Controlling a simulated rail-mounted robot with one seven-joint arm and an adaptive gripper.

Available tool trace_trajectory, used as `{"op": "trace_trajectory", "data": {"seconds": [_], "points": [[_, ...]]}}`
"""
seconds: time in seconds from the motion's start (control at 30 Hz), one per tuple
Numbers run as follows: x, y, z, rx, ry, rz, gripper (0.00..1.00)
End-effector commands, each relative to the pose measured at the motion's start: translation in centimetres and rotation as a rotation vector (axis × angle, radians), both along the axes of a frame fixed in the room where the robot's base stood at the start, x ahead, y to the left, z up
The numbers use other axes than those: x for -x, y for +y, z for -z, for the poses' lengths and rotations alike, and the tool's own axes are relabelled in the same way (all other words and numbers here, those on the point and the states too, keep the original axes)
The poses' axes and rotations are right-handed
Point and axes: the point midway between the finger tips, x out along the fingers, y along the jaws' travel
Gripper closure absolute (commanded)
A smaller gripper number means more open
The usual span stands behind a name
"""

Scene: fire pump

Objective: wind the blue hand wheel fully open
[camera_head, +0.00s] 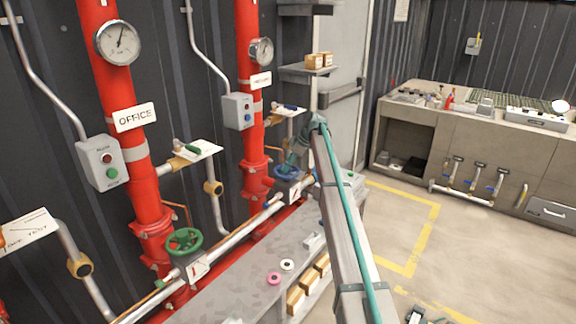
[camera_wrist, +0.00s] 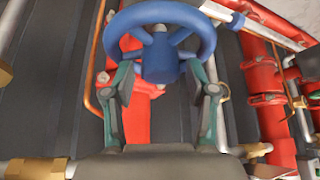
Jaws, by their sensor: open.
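The blue hand wheel (camera_head: 288,174) sits low on the red pipe at the middle in the head view. In the wrist view the blue hand wheel (camera_wrist: 160,22) fills the top, with its rim, spokes and thick hub showing. My gripper (camera_wrist: 159,84) is open, with one finger at either side just below the hub. Whether the fingers touch the wheel I cannot tell. In the head view my gripper (camera_head: 297,152) is small, just above the wheel and partly hidden by my arm.
A silver pipe (camera_head: 240,227) runs low past both wheels. A grey bench (camera_head: 243,272) lies below, with small rings and boxes. The floor (camera_head: 400,225) at right is mostly clear.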

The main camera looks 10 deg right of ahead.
Motion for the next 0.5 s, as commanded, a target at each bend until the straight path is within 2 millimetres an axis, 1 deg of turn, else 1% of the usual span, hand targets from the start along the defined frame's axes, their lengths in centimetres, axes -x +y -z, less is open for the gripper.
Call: {"op": "trace_trajectory", "data": {"seconds": [0.03, 0.2, 0.3, 0.5], "points": [[0.57, 0.16, 0.09, -0.001, -0.001, 0.069, 0.43], [0.56, 0.24, 0.00, 0.000, -0.003, 0.302, 0.43], [0.48, 0.30, -0.04, 0.000, -0.002, 0.410, 0.43], [0.30, 0.22, -0.05, -0.002, -0.002, 0.512, 0.43]]}}
